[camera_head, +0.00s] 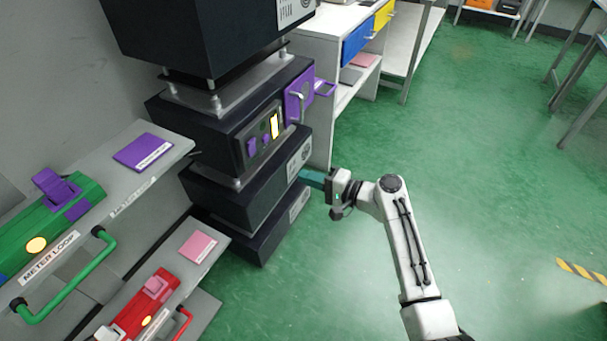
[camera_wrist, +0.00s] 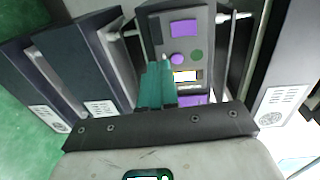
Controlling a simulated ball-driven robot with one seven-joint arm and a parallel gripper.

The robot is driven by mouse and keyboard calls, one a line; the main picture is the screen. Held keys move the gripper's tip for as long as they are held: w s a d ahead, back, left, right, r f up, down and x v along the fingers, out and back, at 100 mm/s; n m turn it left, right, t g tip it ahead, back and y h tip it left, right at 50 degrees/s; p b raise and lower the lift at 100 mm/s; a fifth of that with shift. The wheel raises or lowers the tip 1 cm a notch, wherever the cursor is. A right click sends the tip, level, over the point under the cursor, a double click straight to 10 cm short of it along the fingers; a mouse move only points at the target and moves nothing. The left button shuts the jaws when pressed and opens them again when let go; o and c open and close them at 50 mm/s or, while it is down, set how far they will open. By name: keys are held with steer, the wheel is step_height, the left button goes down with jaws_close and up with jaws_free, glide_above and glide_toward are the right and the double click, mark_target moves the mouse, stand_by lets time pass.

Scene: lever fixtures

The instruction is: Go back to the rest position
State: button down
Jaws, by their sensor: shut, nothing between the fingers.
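My gripper (camera_head: 314,179) is at the end of my white arm, right of the dark stacked cabinet. Its teal fingers are together and empty, pointing left toward the cabinet's lower boxes in the head view. In the wrist view the shut fingers (camera_wrist: 157,84) are seen against the cabinet's grey control panel (camera_wrist: 200,45). Whether the fingertips touch the cabinet, I cannot tell. The panel also shows in the head view (camera_head: 260,134), with purple parts, a green button and a lit yellowish window (camera_head: 274,125).
Left stand two grey shelves with a green METER LOOP fixture (camera_head: 52,222) and a red fixture (camera_head: 140,312). A purple plate with a handle (camera_head: 300,98) sticks out from the cabinet. White shelving (camera_head: 318,45) stands behind. Green floor (camera_head: 490,170) is clear to the right.

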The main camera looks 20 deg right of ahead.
stand_by(0.4)
steer(key=s+a+f+n+g+h, duration=0.1)
steer(key=s+a+f+n+g, duration=0.25)
steer(key=s, duration=0.25)
steer(key=s+a+f+n+g, duration=0.2)
steer(key=s+f, duration=0.2)
steer(key=s, duration=0.2)
steer(key=s+d+f+n+g+h, duration=0.1)
steer(key=s+f+n+g+h, duration=0.1)
steer(key=s, duration=0.5)
steer(key=s+d+f+n+g+h, duration=0.1)
steer(key=s+f+g+h, duration=0.1)
steer(key=s, duration=0.6)
steer(key=s+d+r+n+g+h, duration=0.1)
steer(key=s+d+r+g+h, duration=0.15)
steer(key=s, duration=0.35)
steer(key=s+d+r+n+g+h, duration=0.1)
steer(key=s+d+h, duration=0.15)
steer(key=s, duration=0.45)
step_height(320, 180, up, 14)
steer(key=p, duration=1.4)
steer(key=shift+s+d+r, duration=0.25)
steer(key=shift+s+d, duration=0.1)
steer(key=shift+d, duration=0.05)
